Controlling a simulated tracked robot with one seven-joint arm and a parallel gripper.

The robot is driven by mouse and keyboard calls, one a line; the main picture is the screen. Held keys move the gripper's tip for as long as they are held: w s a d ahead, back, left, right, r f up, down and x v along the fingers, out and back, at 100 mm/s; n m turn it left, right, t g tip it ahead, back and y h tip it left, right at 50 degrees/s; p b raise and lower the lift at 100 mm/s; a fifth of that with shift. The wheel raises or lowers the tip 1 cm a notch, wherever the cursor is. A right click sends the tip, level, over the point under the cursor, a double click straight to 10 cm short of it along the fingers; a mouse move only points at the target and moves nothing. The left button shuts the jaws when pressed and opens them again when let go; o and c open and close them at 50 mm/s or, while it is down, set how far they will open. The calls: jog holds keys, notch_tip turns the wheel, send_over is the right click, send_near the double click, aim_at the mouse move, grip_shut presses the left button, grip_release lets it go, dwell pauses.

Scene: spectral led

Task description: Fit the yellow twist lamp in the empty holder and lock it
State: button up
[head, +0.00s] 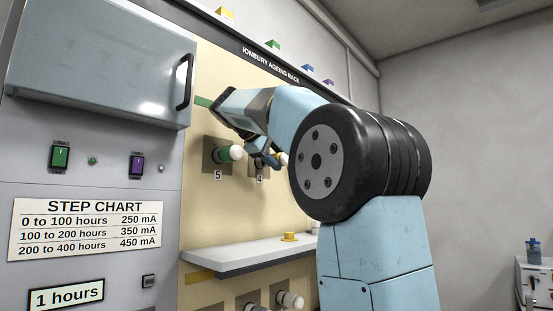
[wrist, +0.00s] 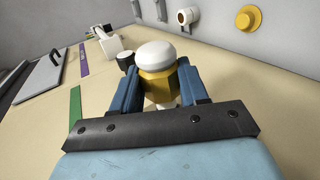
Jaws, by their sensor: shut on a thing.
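My gripper (wrist: 156,85) is shut on the yellow lamp (wrist: 156,83), with a blue finger on each side of its yellow body.
A green lamp (head: 230,153) sits in holder 5 just left. A shelf (head: 240,253) runs below, with a yellow disc-like piece (head: 289,237) on it; more lamps (head: 290,300) are under it. A grey cabinet (head: 105,65) with a black handle juts out at upper left.

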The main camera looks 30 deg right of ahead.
jog(key=shift+w+a, duration=0.25)
jog(key=shift+w, duration=0.4)
jog(key=shift+w+a, duration=0.25)
jog(key=shift+w, duration=0.35)
jog(key=shift+s, duration=0.2)
dwell(0.4)
jog(key=shift+s+d, duration=0.35)
jog(key=shift+s, duration=0.4)
jog(key=shift+w+a, duration=0.35)
jog(key=shift+w, duration=0.55)
dwell(1.5)
jog(key=o, duration=1.2)
